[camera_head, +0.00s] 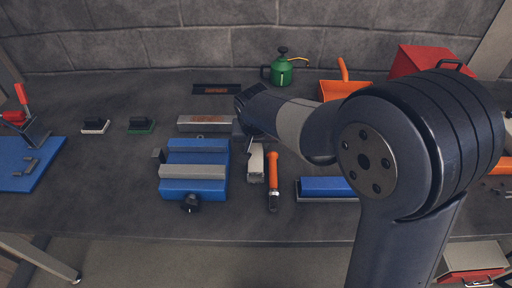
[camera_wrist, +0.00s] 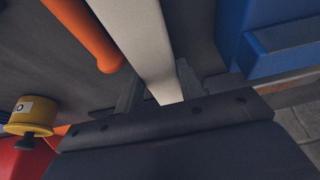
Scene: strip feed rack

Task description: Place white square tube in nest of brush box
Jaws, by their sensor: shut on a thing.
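The white square tube (camera_head: 256,163) lies lengthwise between the blue vise and an orange-handled tool in the head view. In the wrist view the tube (camera_wrist: 135,35) runs from the top edge down between my fingers. My gripper (camera_wrist: 160,88) is shut on the tube near one end. In the head view my gripper (camera_head: 249,141) is at the tube's far end, mostly hidden by my wrist. I cannot tell for certain which thing is the brush box; a long grey box with a brownish top (camera_head: 205,123) stands behind the vise.
The blue vise (camera_head: 194,172) is close left of the tube, the orange-handled tool (camera_head: 272,172) close right. A blue block (camera_head: 326,187) lies further right. A dark labelled tray (camera_head: 216,89) and a green sprayer (camera_head: 283,70) stand behind.

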